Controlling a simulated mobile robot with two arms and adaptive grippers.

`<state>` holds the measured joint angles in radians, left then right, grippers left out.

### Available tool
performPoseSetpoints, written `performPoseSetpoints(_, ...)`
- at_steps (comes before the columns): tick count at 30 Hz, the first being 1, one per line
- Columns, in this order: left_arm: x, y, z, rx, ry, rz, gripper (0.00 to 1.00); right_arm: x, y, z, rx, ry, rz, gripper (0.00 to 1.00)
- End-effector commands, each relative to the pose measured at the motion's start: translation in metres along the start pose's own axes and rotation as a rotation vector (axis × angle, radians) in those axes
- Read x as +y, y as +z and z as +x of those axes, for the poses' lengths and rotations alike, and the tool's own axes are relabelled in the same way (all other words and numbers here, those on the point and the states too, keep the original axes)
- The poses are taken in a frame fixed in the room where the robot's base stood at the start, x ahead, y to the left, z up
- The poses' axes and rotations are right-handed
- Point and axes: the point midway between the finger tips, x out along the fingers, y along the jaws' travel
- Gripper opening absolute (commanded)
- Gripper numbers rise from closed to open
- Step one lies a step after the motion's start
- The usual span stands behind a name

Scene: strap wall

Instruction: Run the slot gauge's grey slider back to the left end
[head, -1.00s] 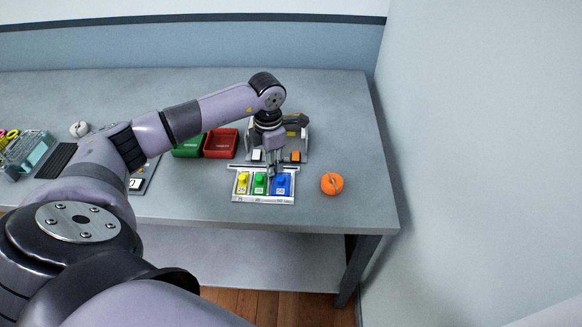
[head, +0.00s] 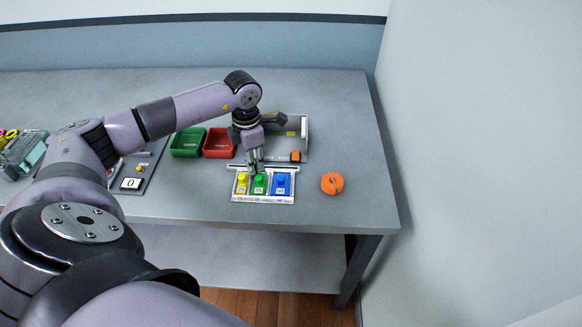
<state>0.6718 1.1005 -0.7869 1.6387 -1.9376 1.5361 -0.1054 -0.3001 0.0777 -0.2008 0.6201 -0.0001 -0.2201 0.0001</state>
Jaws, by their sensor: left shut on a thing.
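The slot gauge (head: 290,200) is a pale frame near the table's front edge, holding a yellow, a green and a blue block in a row, with a slotted rail (head: 288,168) along its back. My left gripper (head: 256,170) points down at this rail, left of its middle and just behind the green block. Its fingers are shut on the grey slider, which is too small and too covered by the fingers to make out. The rail's left end shows free to the left of the fingers. My right gripper is not in view.
A green bin (head: 187,143) and a red bin (head: 219,144) stand behind and left of the gauge. A pale fixture with an orange block (head: 295,156) stands just behind it. An orange round object (head: 332,183) lies to the right. A panel reading 0 (head: 131,184) is at left.

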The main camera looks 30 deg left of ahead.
Motion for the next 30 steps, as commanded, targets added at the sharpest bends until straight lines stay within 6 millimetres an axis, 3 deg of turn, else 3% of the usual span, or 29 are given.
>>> performPoseSetpoints(1,-0.002,-0.006,0.007,0.016,-0.007,0.002,0.10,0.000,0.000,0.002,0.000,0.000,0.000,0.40)
performPoseSetpoints(30,0.022,-0.048,0.007,0.015,-0.009,0.002,0.10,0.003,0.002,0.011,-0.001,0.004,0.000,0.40)
